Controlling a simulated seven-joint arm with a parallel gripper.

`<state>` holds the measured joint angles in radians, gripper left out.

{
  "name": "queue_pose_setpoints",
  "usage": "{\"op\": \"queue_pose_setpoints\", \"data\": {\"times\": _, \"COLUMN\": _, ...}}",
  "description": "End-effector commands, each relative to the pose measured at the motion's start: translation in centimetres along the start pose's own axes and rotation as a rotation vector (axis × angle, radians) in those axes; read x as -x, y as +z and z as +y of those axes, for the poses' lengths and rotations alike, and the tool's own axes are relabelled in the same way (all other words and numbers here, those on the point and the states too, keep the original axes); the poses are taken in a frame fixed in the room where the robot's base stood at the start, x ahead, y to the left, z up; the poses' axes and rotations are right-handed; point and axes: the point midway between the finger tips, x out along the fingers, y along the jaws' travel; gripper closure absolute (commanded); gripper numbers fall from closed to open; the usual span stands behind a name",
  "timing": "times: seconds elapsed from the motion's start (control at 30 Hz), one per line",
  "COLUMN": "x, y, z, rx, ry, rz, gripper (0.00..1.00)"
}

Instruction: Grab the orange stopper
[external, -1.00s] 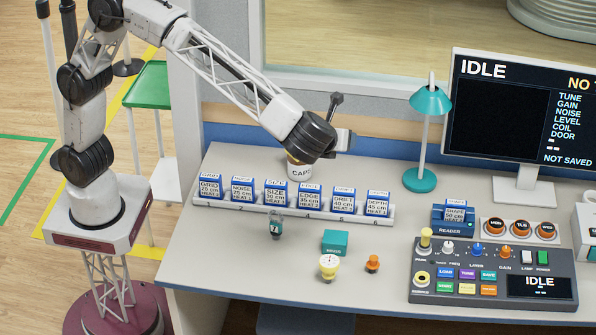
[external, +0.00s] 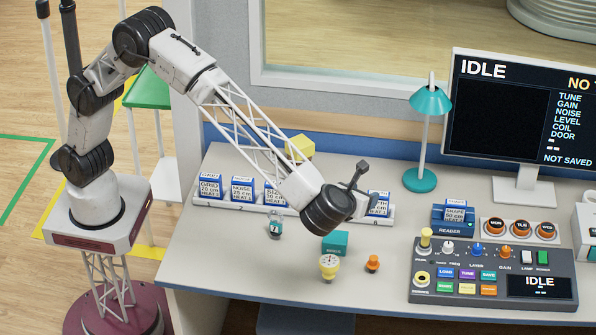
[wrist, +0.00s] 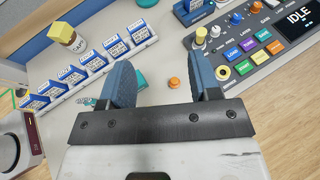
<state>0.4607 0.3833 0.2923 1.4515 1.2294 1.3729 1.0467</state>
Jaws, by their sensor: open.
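The orange stopper (external: 372,263) is a small knobbed piece standing on the grey desk, right of a yellow-and-white dial piece (external: 328,268). In the wrist view the stopper (wrist: 174,82) shows between my two blue fingers, beyond their mounting bar and nearer the right finger. My gripper (wrist: 160,70) is open and empty. In the external view my gripper (external: 372,203) is above the desk near the right end of the card rack, up and behind the stopper, apart from it. The fingertips are hard to make out there.
The card rack (external: 240,206) is behind. The control console (external: 490,285) stands to the right. A yellow-topped jar (wrist: 65,36) and a teal lamp (external: 420,180) stand farther back.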

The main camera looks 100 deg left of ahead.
Motion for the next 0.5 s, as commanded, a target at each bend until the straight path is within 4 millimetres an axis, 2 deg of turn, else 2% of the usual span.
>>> {"op": "queue_pose_setpoints", "data": {"times": 0.03, "x": -0.7, "y": -1.6, "z": 0.1, "rx": -0.005, "ry": 0.002, "rz": 0.0, "gripper": 0.43}}
{"op": "queue_pose_setpoints", "data": {"times": 0.27, "x": -3.6, "y": -8.8, "z": 0.1, "rx": -0.006, "ry": 0.002, "rz": 0.0, "gripper": 0.43}}
{"op": "queue_pose_setpoints", "data": {"times": 0.5, "x": -7.6, "y": -18.3, "z": 0.1, "rx": -0.006, "ry": 0.003, "rz": 0.0, "gripper": 0.43}}
